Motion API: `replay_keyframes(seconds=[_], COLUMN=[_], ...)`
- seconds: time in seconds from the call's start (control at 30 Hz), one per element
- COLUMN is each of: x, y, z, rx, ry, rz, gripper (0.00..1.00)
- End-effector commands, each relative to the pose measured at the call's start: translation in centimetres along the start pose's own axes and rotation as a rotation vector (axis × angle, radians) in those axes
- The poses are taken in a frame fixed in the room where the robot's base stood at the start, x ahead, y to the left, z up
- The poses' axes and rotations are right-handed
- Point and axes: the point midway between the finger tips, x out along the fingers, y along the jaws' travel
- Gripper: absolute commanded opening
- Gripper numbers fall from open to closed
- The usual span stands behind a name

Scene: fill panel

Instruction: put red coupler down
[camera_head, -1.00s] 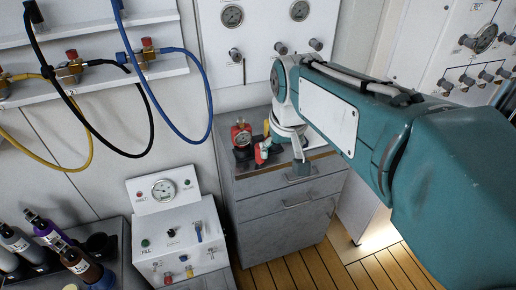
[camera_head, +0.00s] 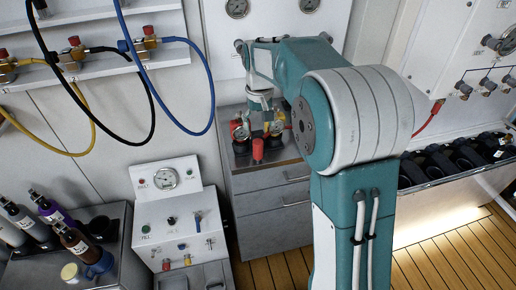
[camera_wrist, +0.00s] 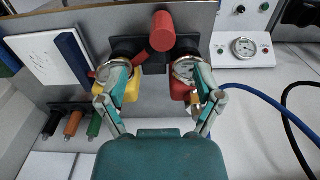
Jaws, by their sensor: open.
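The red coupler, which I take to be the plain red cylinder (camera_head: 257,149), stands at the front of the cabinet top. It also shows in the wrist view (camera_wrist: 163,32), beyond the gap between my fingers and in front of a black holder. My gripper (camera_wrist: 166,72) is open, with nothing between its fingers. Its left finger overlaps a gauge with a yellow body (camera_wrist: 130,92), and its right finger overlaps a gauge with a red body (camera_wrist: 180,88). Whether the fingers touch the gauges cannot be told. In the head view my gripper is above the cabinet, partly hidden.
The grey cabinet (camera_head: 268,182) has a white fill unit (camera_head: 178,225) to its left. Hoses hang from the wall shelf, including a blue one (camera_head: 211,95). Bottles (camera_head: 75,243) stand at lower left. A black rack (camera_head: 455,160) is at right. Floor is clear in front.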

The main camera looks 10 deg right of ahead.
Motion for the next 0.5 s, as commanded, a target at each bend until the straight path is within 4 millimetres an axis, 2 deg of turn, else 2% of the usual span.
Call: replay_keyframes(seconds=[0.23,0.5], x=[3.9,6.5], y=[0.0,-0.1], z=[0.0,-0.1], rx=[0.000,0.000], ry=[-0.004,-0.003], rz=[0.000,0.000], gripper=[0.84,0.84])
